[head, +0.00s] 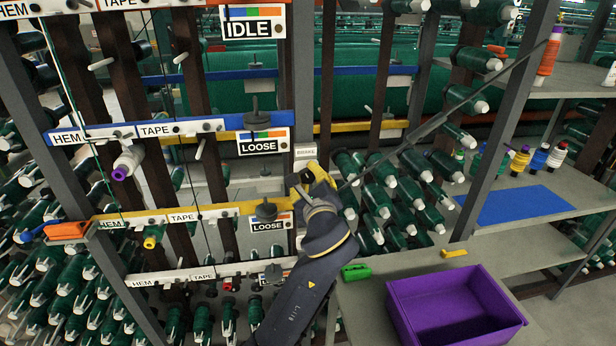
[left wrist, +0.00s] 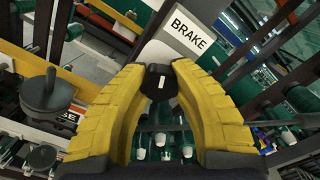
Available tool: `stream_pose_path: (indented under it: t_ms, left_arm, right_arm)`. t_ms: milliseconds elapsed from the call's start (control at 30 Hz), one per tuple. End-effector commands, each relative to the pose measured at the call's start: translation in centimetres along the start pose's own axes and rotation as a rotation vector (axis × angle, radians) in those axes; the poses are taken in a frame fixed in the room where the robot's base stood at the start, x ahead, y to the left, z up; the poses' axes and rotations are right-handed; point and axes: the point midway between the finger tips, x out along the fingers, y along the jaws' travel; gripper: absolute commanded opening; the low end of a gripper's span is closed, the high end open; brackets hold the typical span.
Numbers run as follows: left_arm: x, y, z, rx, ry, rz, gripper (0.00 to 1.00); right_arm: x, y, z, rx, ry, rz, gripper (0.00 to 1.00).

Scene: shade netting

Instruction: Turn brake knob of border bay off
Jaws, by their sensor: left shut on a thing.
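The brake knob (left wrist: 157,83) is small and black with a short white mark on its face. In the left wrist view it sits between the yellow fingertips of my left gripper (left wrist: 159,76), which are shut on it. A white BRAKE label (left wrist: 195,35) is on the grey post just above; it also shows in the head view (head: 305,152). In the head view my left gripper (head: 309,177) is at that post, and its fingers largely hide the knob. No word "border" is readable here. My right gripper is not in view.
Left of the post are blue and yellow rails with HEM and TAPE labels, a LOOSE sign (head: 266,142) and an IDLE sign (head: 252,22). A purple bin (head: 455,305), green block (head: 356,272) and yellow block (head: 454,253) are on the lower right bench. A diagonal bar (head: 450,110) crosses nearby.

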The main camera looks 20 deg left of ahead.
Motion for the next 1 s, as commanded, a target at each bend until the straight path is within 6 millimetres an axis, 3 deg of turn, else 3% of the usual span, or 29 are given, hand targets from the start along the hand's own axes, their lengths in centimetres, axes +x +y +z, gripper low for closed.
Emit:
stream_pose_path:
  t_ms: [367,400,633,1000]
  left_arm:
    - [-0.02,0.12,-0.35,-0.001,0.007,0.002,0.0]
    - [-0.02,0.12,-0.36,0.0,0.007,0.002,0.28]
    - [-0.01,0.06,-0.19,-0.002,0.004,0.001,0.55]
    - [-0.71,-0.01,-0.15,-0.003,0.004,-0.001,0.55]
  right_arm:
    - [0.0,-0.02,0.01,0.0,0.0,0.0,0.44]
    - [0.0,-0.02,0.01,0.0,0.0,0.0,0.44]
    - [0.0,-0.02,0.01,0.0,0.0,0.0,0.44]
    - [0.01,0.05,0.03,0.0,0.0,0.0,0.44]
